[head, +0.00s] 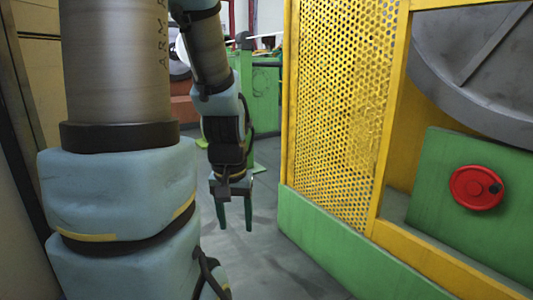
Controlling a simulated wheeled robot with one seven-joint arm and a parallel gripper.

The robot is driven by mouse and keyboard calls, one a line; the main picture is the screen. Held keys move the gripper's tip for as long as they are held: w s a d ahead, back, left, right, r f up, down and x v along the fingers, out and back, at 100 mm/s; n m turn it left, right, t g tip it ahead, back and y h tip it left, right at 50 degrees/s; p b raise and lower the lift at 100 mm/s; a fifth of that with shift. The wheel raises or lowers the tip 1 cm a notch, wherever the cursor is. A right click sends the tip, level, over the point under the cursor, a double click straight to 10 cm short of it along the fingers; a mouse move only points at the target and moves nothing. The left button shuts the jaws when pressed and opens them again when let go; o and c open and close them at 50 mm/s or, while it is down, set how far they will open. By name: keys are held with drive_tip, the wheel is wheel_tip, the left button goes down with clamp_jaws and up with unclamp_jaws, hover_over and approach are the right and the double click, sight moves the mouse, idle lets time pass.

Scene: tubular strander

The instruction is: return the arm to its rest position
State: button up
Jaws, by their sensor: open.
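My arm fills the left of the head view and bends down toward the middle. My gripper (234,222) hangs from it, pointing down above the grey floor. Its two dark fingers are apart, with nothing between them. It is left of the yellow perforated guard and apart from it.
A yellow perforated guard panel (335,110) on a green base (330,245) stands right of my gripper. Farther right are a large grey wheel (475,70) and a red round knob (476,188) on a green plate. Green machinery (264,95) stands behind. Grey floor (275,265) is clear below.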

wheel_tip(320, 180, up, 36)
drive_tip(key=p, duration=3.3)
drive_tip(key=shift+f, duration=0.15)
